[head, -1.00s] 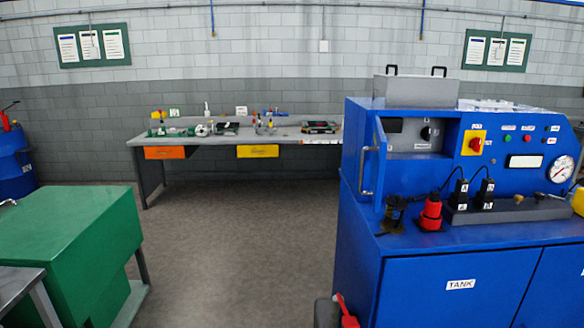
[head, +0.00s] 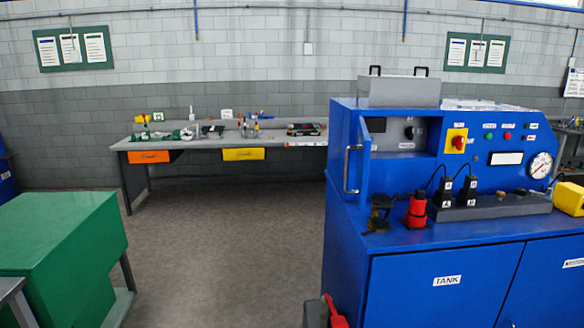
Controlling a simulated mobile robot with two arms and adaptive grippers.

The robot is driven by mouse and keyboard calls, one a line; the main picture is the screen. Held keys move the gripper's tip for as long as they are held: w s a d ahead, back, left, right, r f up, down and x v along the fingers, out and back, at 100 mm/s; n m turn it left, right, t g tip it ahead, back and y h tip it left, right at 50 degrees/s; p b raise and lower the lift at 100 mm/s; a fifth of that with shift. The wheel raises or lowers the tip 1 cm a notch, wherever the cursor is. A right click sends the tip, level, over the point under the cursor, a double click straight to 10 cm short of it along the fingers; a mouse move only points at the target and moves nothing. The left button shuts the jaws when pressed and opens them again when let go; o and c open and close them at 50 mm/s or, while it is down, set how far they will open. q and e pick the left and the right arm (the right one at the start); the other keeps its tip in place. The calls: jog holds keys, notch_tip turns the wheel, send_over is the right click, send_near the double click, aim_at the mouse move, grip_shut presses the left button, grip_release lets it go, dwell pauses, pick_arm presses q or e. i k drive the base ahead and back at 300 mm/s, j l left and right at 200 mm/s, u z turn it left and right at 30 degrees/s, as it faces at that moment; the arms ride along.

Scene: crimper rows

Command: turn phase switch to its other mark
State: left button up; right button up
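The blue machine (head: 450,257) stands at the right with its door open on a small grey recess. In the recess is a black rotary knob (head: 409,132) with a small label below it, too small to read for sure. Its pointing direction is too small to tell. Right of the recess is a red rotary switch on a yellow plate (head: 457,142). Neither of my grippers is in view.
The open door's handle (head: 352,169) sticks out at the machine's left front. A red bottle (head: 416,211) and black plugs (head: 446,191) stand on its ledge. A green cabinet (head: 62,240) is at left. The grey floor (head: 220,230) between is clear.

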aim_at(410, 133)
jog(key=j+z, duration=0.45)
jog(key=j, duration=0.15)
jog(key=j+z, duration=0.5)
jog(key=k+j, duration=0.05)
jog(key=j, duration=0.05)
